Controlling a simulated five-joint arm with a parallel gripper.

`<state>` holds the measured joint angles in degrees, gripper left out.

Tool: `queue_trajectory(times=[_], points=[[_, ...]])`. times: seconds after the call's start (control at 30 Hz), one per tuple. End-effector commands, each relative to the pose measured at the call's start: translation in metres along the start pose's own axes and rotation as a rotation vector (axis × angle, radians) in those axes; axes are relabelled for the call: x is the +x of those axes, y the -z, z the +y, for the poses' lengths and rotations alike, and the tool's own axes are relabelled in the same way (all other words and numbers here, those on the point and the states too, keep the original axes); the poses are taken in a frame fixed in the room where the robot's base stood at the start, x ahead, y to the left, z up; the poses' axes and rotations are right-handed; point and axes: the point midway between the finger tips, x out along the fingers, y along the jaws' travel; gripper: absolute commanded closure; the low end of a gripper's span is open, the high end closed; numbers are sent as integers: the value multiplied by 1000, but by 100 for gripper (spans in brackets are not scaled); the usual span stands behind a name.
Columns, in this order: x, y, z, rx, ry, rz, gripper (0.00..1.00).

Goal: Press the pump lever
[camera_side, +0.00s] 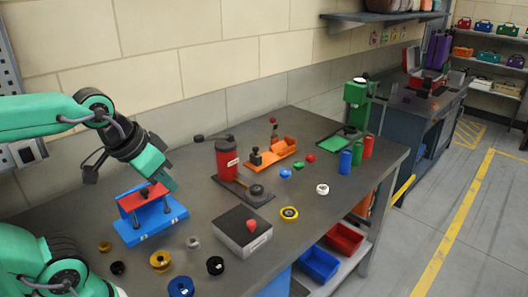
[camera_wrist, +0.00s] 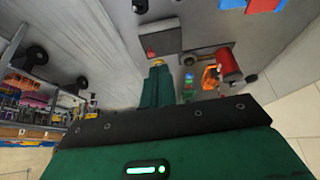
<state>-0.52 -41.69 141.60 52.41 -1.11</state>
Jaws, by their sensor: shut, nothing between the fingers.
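The pump appears to be the red cylinder (camera_side: 228,158) with a white label, standing upright on a dark base plate. A dark lever with a black knob (camera_side: 198,137) sticks out to the left from its top. The cylinder also shows in the wrist view (camera_wrist: 228,65), with a dark knob (camera_wrist: 250,78) beside it. My gripper (camera_side: 172,184) is shut and empty, above the bench to the left of the cylinder and apart from it. It hangs close to the red and blue fixture; whether they touch is unclear. Its green fingers also show in the wrist view (camera_wrist: 157,72).
The red and blue fixture (camera_side: 150,222) stands under my gripper. A grey box with a red button (camera_side: 242,232) stands in front of the pump. An orange device (camera_side: 274,153) and a green press (camera_side: 355,110) stand farther right. Several coloured rings lie along the front edge.

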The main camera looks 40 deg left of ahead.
Motion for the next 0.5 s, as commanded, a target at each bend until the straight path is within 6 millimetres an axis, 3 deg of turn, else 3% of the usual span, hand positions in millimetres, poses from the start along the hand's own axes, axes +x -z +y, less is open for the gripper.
queue_trajectory(times=[0.27,0.5], points=[[-12,34,-10,-128,22,-41,100],[-22,75,-27,-293,53,-90,100]])
